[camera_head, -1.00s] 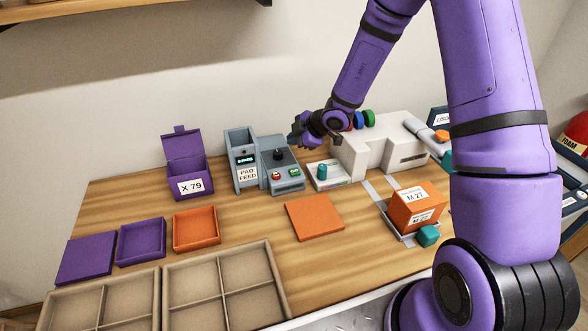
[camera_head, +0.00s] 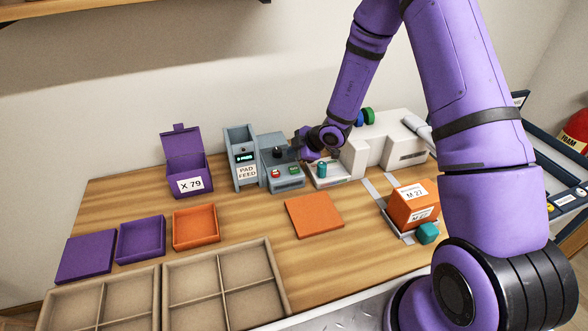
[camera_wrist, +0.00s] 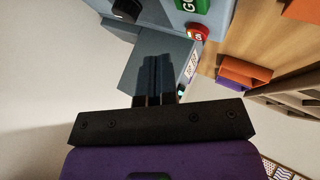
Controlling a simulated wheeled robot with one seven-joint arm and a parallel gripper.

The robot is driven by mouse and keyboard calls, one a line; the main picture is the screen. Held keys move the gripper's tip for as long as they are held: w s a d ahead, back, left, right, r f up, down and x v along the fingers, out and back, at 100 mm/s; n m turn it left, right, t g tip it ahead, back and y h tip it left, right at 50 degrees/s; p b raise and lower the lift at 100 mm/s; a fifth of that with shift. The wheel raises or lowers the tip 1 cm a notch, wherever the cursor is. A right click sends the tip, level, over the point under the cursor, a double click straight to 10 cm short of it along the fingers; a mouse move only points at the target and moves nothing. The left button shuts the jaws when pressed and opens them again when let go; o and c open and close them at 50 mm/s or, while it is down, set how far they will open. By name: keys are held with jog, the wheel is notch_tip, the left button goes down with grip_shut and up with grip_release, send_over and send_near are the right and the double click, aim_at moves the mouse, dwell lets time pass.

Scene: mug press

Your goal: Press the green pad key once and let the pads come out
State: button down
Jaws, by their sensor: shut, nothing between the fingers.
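The grey pad feeder (camera_head: 241,172), labelled PAD FEED, stands at the back of the table with a small lit display. Its control box (camera_head: 284,183) beside it carries a black knob (camera_head: 278,152), a red key (camera_head: 276,174) and the green key (camera_head: 294,170). My gripper (camera_head: 299,146) is above the right side of this box, near the green key. In the wrist view my gripper (camera_wrist: 156,78) is shut and empty, the green key (camera_wrist: 190,5) is cut by the top edge, and the red key (camera_wrist: 198,32) lies just below it. I see no loose pads.
A white press (camera_head: 385,145) stands right of the box, with a teal cylinder (camera_head: 322,169) at its left. A purple X 79 box (camera_head: 185,178) is open on the left. Orange tray (camera_head: 196,228), orange panel (camera_head: 314,216) and divided bins (camera_head: 225,290) lie in front.

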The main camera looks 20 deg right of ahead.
aim_at(294, 169)
jog(key=shift+f, duration=1.6)
jog(key=shift+f, duration=0.1)
dwell(0.8)
jog(key=shift+f, duration=0.3)
